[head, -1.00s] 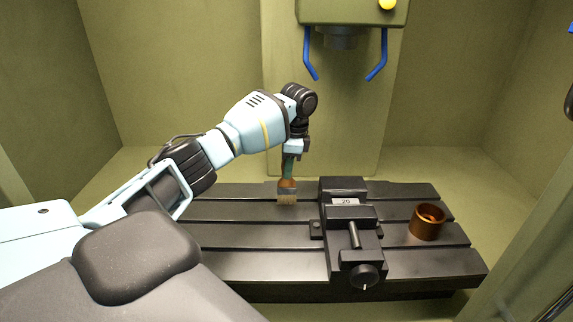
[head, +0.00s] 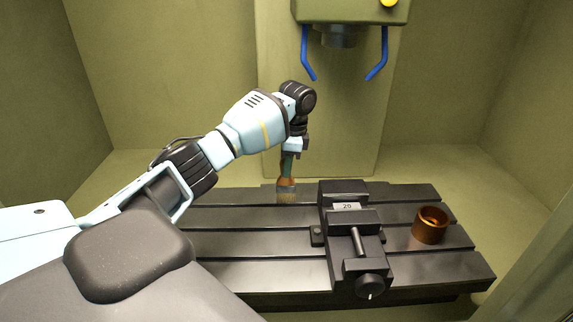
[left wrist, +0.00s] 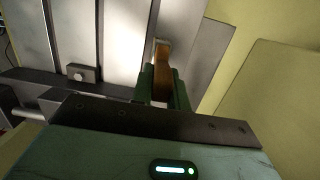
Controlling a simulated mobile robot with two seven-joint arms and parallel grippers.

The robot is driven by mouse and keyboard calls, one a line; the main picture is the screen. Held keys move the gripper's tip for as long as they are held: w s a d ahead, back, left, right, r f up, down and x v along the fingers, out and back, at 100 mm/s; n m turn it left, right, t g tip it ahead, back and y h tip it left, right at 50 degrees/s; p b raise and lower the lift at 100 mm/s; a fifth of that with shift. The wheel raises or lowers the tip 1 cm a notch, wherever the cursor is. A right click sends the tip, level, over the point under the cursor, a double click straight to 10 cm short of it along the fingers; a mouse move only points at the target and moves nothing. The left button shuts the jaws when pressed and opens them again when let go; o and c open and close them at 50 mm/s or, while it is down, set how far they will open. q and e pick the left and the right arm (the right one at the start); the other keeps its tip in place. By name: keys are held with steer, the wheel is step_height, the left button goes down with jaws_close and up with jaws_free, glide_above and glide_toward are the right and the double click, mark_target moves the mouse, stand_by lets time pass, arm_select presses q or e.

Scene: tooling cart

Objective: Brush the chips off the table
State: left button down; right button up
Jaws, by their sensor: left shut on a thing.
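My left gripper (head: 290,158) points down over the back of the dark slotted table (head: 260,243), left of the vise. It is shut on the brush (head: 286,187), which has an orange-brown handle, a metal band and pale bristles. The bristles are at or just above the table's rear part; I cannot tell if they touch. In the left wrist view the brush handle (left wrist: 162,84) sits between the green fingers (left wrist: 163,90). I cannot make out any chips on the table. My right gripper is not in view.
A black vise (head: 352,225) marked 20 stands mid-table. A copper-coloured cup (head: 430,226) stands to its right. A machine head (head: 345,12) with two blue nozzles hangs above. Olive walls enclose the table; its left part is bare.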

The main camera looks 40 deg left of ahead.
arm_select(q)
steer(key=shift+w+a, duration=0.3)
step_height(320, 180, up, 4)
steer(key=shift+d+f, duration=0.1)
step_height(320, 180, up, 5)
steer(key=shift+f, duration=0.3)
